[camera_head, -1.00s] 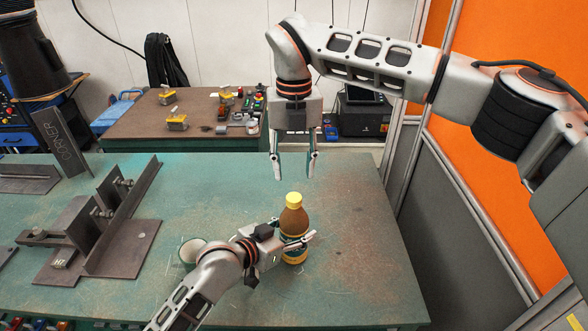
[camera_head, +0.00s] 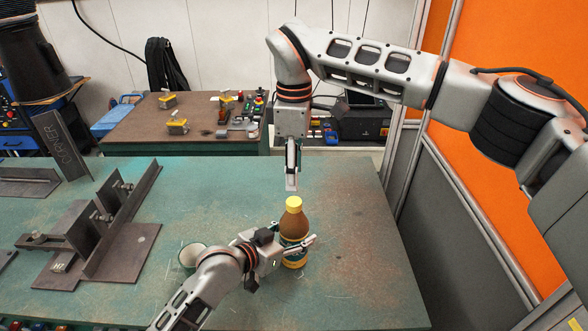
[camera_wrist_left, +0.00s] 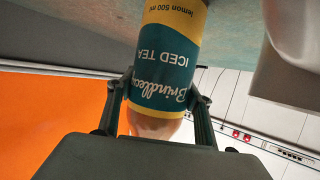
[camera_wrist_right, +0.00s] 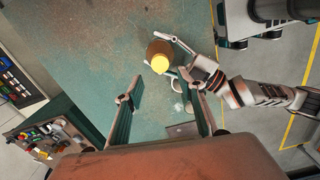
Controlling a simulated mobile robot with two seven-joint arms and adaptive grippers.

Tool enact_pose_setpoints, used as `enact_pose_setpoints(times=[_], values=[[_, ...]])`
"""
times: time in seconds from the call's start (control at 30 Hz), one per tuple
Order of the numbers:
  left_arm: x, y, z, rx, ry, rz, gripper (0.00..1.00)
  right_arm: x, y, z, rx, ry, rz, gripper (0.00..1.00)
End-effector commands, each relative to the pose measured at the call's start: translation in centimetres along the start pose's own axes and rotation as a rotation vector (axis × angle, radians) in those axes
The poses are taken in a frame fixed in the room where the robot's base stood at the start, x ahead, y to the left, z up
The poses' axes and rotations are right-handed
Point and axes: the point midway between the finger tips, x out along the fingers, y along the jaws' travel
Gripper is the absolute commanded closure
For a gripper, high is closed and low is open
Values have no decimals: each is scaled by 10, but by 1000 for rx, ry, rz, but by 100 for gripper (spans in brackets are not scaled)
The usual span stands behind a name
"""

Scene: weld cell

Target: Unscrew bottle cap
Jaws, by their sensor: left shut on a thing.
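A brown bottle (camera_head: 294,223) of iced tea stands upright on the green table with its yellow cap (camera_head: 294,202) on top. My left gripper (camera_head: 296,247) is shut around the bottle's body from the left. In the left wrist view its fingers lie on both sides of the bottle's label (camera_wrist_left: 168,65). My right gripper (camera_head: 291,188) points down just above the cap, apart from it, and shows edge-on. In the right wrist view its two fingers (camera_wrist_right: 163,112) are apart with nothing between them, and the cap (camera_wrist_right: 160,64) shows beyond them.
A small pale cup (camera_head: 191,257) stands left of the bottle, close behind my left arm. A steel angle fixture (camera_head: 120,228) occupies the table's left side. The table (camera_head: 365,235) is bare to the right of the bottle. A brown bench (camera_head: 150,130) with small parts stands behind.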

Motion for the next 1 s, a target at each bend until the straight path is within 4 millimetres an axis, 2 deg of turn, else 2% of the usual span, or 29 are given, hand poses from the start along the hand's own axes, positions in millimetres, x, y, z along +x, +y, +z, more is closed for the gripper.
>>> enact_pose_setpoints(times=[0.2, 0.37, 0.8, 1.0], values=[[0, 0, 2, -1, -3, 1, 100, 0, 0, 0, 214, 0, 0, 61], [0, 1, 2, -1, -3, 1, 100, 4, 0, 0, 265, 0, -2, 61], [0, 1, 2, -1, -3, 1, 100, 63, -1, 0, 267, 0, -4, 61], [0, 1, 2, -1, -3, 1, 100, 78, 0, 0, 266, 0, -1, 61]])
